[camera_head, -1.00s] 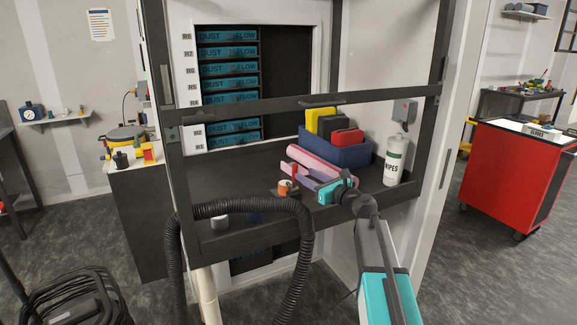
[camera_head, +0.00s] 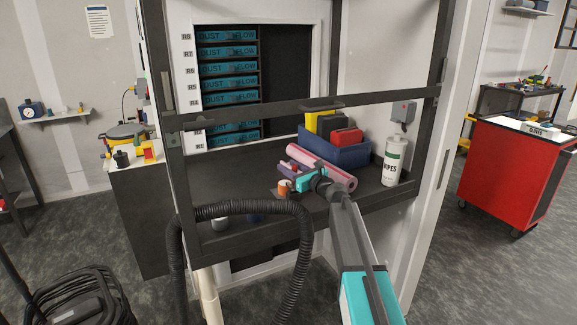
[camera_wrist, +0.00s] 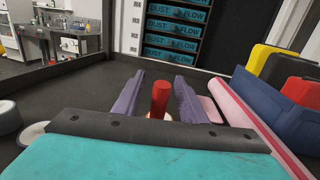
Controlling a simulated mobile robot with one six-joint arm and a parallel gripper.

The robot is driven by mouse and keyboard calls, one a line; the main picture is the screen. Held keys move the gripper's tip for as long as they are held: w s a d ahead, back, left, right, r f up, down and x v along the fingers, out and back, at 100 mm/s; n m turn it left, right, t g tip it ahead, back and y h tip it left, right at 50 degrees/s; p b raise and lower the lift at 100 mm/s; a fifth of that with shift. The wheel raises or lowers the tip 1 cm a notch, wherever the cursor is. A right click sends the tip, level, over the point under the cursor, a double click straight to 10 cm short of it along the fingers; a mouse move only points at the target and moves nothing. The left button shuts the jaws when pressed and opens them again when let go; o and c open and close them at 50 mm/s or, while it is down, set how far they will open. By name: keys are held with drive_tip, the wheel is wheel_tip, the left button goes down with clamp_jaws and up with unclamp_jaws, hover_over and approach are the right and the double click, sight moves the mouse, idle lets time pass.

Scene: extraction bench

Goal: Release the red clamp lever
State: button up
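The red clamp lever (camera_wrist: 159,98) stands upright in the wrist view, with a pale part just visible at its foot. My gripper (camera_wrist: 158,84) is open, its two purple fingers on either side of the lever with visible gaps. I cannot tell how deep the lever sits between them. In the head view my teal gripper (camera_head: 290,172) is low over the dark bench, beside the pink roll, and mostly hides the lever.
A pink roll (camera_head: 326,167) lies close to my gripper. Behind it a blue bin (camera_head: 350,157) holds yellow, black and red cases. A wipes canister (camera_head: 394,160) stands right. A dark crossbar (camera_head: 290,107) spans above.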

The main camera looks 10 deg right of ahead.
drive_tip(key=shift+w+a, duration=0.2)
drive_tip(key=shift+w, duration=0.2)
drive_tip(key=shift+c, duration=0.3)
clamp_jaws()
